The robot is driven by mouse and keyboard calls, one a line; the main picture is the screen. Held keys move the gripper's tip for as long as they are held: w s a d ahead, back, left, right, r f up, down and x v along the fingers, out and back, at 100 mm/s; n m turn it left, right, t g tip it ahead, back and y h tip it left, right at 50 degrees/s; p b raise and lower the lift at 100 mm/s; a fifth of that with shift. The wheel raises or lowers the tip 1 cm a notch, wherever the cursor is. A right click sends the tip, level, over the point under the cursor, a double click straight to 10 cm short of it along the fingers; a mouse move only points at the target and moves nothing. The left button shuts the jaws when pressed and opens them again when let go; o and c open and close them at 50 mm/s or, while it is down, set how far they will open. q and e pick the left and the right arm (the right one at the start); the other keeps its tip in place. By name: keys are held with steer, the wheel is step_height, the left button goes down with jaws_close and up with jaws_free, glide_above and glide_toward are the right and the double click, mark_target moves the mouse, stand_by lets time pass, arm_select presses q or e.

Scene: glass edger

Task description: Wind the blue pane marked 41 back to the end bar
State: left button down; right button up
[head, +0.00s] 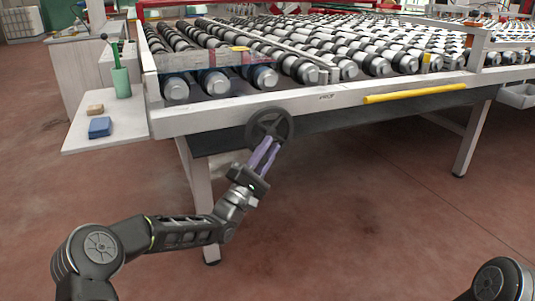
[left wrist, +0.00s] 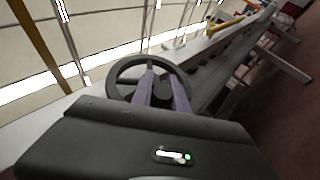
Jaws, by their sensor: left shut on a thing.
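A dark handwheel (head: 283,117) sits on the front side of the roller table. My left gripper (head: 267,146) reaches up to it from below, with its purple fingers shut on it. In the left wrist view, the fingers (left wrist: 162,92) overlap the lower rim and hub of the handwheel (left wrist: 113,80); which part is gripped is partly hidden. A see-through blue pane (head: 220,76) shows over the rollers at the table's left end, with reddish and orange marks. I cannot read a number on it. I cannot clearly pick out the end bar. My right gripper is out of view.
The roller table's pale front rail (head: 340,96) carries a yellow bar (head: 415,92). A side shelf (head: 75,135) at the left holds a blue block (head: 100,127), a tan block (head: 95,110) and a green holder (head: 121,82). The floor in front is clear.

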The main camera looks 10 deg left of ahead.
arm_select(q)
steer(key=shift+d, duration=0.1)
steer(key=c, duration=1.3)
jaws_free()
steer(key=p+v, duration=0.1)
steer(key=v, duration=0.7)
